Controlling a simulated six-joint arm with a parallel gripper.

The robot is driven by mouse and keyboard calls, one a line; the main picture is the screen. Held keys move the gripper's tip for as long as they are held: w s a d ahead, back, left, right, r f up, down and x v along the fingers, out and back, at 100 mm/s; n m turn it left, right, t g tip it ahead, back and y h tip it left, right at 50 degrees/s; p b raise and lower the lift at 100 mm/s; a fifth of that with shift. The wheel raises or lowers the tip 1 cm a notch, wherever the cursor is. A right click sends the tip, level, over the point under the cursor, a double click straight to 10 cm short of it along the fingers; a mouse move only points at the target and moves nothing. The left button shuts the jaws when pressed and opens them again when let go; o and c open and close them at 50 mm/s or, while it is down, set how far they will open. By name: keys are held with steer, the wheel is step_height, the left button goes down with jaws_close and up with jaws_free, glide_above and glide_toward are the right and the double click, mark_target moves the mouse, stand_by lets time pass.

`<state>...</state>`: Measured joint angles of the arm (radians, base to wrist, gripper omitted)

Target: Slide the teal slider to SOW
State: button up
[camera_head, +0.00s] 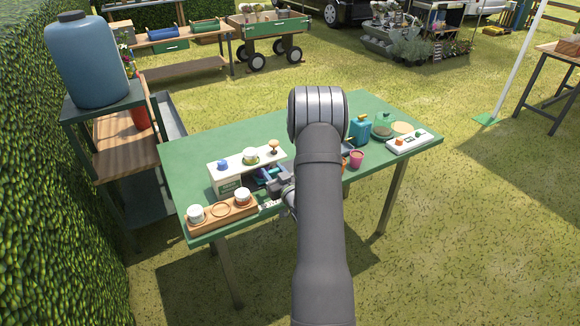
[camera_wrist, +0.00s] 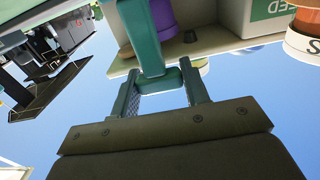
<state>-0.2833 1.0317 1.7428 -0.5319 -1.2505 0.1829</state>
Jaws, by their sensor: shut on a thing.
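The teal slider (camera_wrist: 150,50) shows in the wrist view as a teal bar with a crosspiece at its end. My gripper (camera_wrist: 160,88) has its two fingers on either side of this crosspiece, shut on it. In the head view my gripper (camera_head: 280,186) is at the right front of a white-topped seed box (camera_head: 229,185) on the green table, partly behind my arm. The slider is not clear there. The SOW mark cannot be made out in either view.
A wooden rack (camera_head: 221,220) with white pots stands at the table's front left. A blue can (camera_head: 360,130), a pink cup (camera_head: 356,159) and a white panel (camera_head: 408,142) are to the right of my arm. The green table (camera_head: 188,150) has bare room at its back left.

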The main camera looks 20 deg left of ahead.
steer(key=shift+s+a, duration=1.6)
steer(key=o, duration=1.4)
steer(key=shift+s+a, duration=0.1)
steer(key=shift+c, duration=0.2)
steer(key=shift+s+d, duration=0.25)
steer(key=shift+d, duration=0.2)
steer(key=v, duration=1.6)
steer(key=shift+s+d, duration=0.15)
steer(key=shift+s, duration=0.05)
steer(key=shift+w, duration=0.1)
